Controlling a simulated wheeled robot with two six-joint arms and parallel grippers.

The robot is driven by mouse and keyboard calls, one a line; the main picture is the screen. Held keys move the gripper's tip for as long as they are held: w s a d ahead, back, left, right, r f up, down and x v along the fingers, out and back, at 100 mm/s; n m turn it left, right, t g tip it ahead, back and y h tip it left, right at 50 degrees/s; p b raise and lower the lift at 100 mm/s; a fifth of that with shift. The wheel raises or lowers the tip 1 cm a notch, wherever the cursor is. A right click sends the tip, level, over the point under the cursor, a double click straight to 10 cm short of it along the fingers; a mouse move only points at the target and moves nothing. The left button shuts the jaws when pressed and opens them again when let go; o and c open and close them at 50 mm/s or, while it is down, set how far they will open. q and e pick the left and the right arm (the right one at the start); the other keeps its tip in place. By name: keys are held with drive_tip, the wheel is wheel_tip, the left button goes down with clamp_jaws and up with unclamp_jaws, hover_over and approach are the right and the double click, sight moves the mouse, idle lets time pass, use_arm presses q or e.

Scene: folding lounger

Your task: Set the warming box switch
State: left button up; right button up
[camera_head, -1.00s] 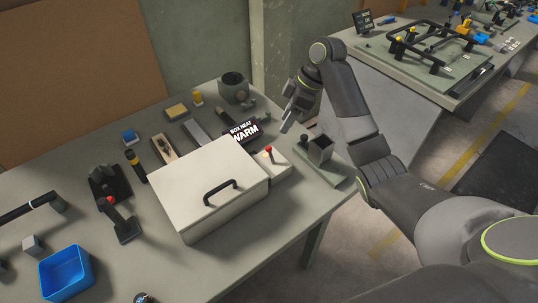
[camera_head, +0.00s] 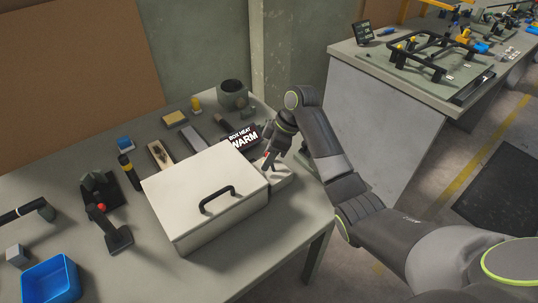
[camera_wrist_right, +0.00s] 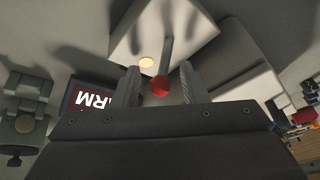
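The warming box (camera_head: 203,190) is a white lidded box with a black handle (camera_head: 217,199) on the table. A switch unit (camera_head: 277,177) stands against its right side, and its lever has a red knob. A black sign (camera_head: 243,139) behind it reads "BOX HEAT WARM". My right gripper (camera_head: 268,165) is over the switch unit and partly hides it. In the right wrist view the gripper (camera_wrist_right: 160,88) is open, and the red knob (camera_wrist_right: 160,86) with its metal lever (camera_wrist_right: 166,55) lies between the two fingers, with gaps showing. My left gripper does not show.
A blue bin (camera_head: 50,283) and a black joystick-like stand (camera_head: 113,232) are at the left of the table (camera_head: 185,284). A dark grey pot (camera_head: 232,95) and small items stand along the back. A second bench (camera_head: 385,72) is at the upper right.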

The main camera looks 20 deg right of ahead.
clamp_jaws()
